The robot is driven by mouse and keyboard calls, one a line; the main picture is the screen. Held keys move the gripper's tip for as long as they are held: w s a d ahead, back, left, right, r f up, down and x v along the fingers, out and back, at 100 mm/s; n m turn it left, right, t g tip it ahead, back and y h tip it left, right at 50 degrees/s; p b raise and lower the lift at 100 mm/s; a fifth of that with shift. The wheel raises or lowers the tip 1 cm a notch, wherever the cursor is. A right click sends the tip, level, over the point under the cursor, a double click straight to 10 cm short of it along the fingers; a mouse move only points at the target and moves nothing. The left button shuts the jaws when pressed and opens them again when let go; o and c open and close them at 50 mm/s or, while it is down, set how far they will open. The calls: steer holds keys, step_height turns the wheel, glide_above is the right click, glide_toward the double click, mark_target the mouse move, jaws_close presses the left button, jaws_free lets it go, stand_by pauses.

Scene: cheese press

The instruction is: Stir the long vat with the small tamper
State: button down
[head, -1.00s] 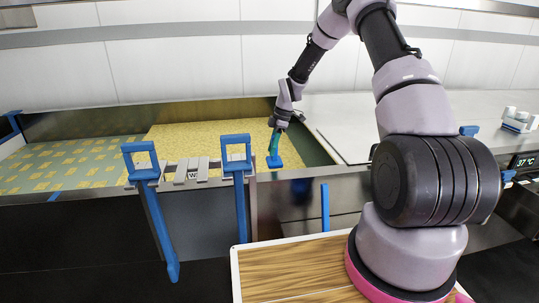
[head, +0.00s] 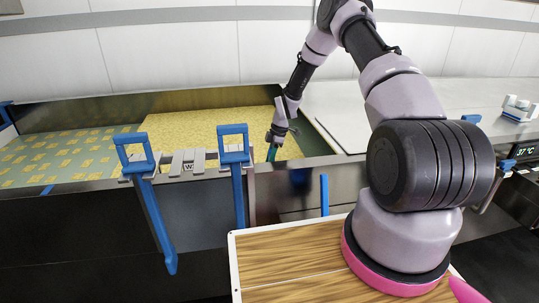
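The long vat (head: 100,111) runs along the back, holding a yellow grainy mass on the right and patterned green-yellow blocks on the left. My gripper (head: 274,142) is low over the vat's right part, shut on the green handle of the small tamper (head: 272,153).
Two blue long-handled tools (head: 136,153) (head: 233,145) hang on the vat's front rim, with grey bars (head: 187,161) between them. A pale worktop (head: 400,92) lies to the right. A wooden board (head: 290,262) is in front.

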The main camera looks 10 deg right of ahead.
steer(key=shift+f, duration=2.55)
